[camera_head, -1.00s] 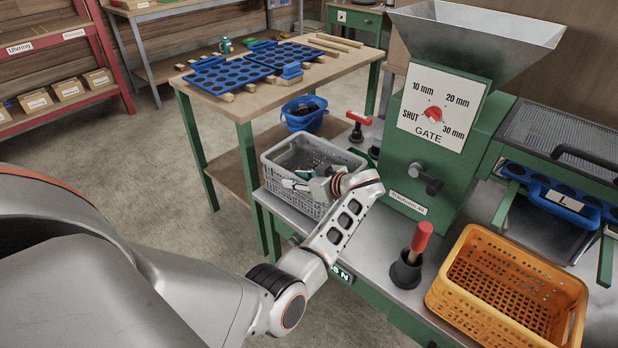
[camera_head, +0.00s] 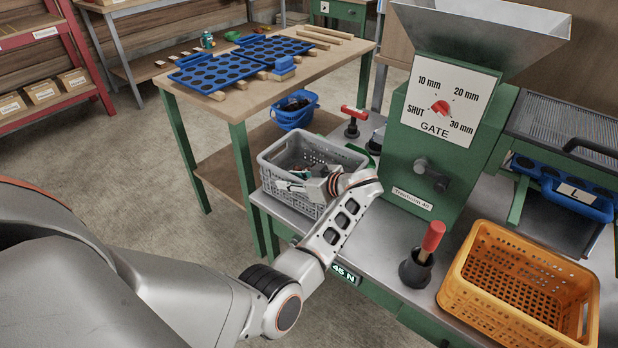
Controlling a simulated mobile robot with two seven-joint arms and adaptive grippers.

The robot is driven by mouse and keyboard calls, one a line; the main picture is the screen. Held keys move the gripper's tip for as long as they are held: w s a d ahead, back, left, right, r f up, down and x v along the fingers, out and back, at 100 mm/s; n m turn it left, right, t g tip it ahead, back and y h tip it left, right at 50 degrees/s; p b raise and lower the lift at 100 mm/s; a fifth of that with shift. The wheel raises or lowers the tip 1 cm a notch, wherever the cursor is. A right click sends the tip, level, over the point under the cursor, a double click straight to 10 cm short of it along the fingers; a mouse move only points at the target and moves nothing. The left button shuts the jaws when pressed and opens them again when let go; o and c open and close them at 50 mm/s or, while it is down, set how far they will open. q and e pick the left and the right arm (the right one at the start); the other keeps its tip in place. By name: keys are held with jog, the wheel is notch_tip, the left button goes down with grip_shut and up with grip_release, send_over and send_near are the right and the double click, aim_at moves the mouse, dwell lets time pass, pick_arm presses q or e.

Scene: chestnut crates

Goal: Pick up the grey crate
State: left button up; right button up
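The grey crate (camera_head: 283,161) is a slatted plastic box at the left end of the green-framed metal bench. Some small dark and light items show inside it, partly hidden. My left gripper (camera_head: 287,182) reaches in from the right of the crate, with its fingers at the near part of the crate. The wrist covers the crate's near right corner. I cannot tell whether the fingers are closed on the rim or only beside it. The crate looks level and seems to rest on the bench. My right gripper is not in view.
A green machine (camera_head: 415,165) with a hopper stands right of the crate. A blue basket (camera_head: 293,117) and a wooden table (camera_head: 242,102) lie behind.

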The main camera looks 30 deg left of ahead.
pick_arm(q)
grip_shut()
jog(key=shift+w+r, duration=0.1)
jog(key=shift+r, duration=0.05)
jog(key=shift+r, duration=0.1)
